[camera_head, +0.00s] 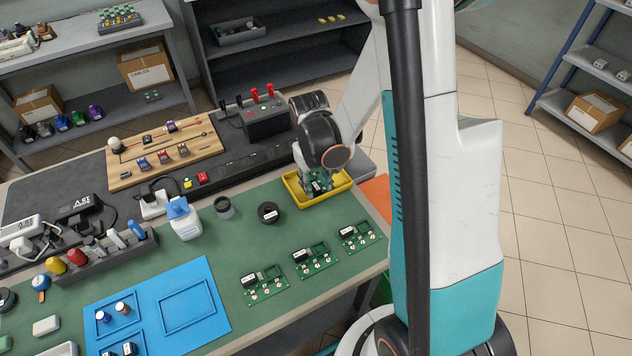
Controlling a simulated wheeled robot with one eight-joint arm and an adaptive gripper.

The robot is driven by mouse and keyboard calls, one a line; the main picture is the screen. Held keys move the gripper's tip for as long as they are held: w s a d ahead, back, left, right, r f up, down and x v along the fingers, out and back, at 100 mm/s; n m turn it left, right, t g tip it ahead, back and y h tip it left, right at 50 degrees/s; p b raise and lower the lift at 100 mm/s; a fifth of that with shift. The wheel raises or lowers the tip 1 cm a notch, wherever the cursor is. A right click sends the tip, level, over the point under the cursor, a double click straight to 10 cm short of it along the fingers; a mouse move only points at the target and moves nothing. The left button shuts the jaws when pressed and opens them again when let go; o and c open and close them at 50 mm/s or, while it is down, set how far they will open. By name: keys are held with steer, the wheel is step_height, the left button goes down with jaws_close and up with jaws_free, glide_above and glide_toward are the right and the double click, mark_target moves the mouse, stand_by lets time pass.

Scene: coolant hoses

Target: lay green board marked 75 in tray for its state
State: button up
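A yellow tray (303,204) stands near the far right corner of the green-topped bench. My gripper (318,187) points down into it. A small piece of green board (319,184) shows between and below the fingers. I cannot tell whether the fingers hold it or it rests on the tray floor, and its marking is hidden. Three other green boards lie in a diagonal row on the bench: a near one (265,285), a middle one (314,260) and a far one (357,236). Each has a white label too small to read.
A grey tray (361,162) stands behind the yellow one, and an orange surface (377,192) lies to its right. A blue mat (210,285) lies front left.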

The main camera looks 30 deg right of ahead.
step_height(320, 180, up, 13)
steer(key=a+p, duration=0.1)
steer(key=p, duration=0.3)
steer(key=s+a+r+t, duration=0.3)
steer(key=s+a+r, duration=0.1)
steer(key=s+r, duration=0.2)
steer(key=s+a+r+t, duration=0.3)
steer(key=s+r+t, duration=0.1)
steer(key=s+r, duration=0.3)
steer(key=shift+s+a+r+y, duration=0.2)
steer(key=shift+a+r+y, duration=0.2)
steer(key=shift+r, duration=0.55)
steer(key=shift+d, duration=0.1)
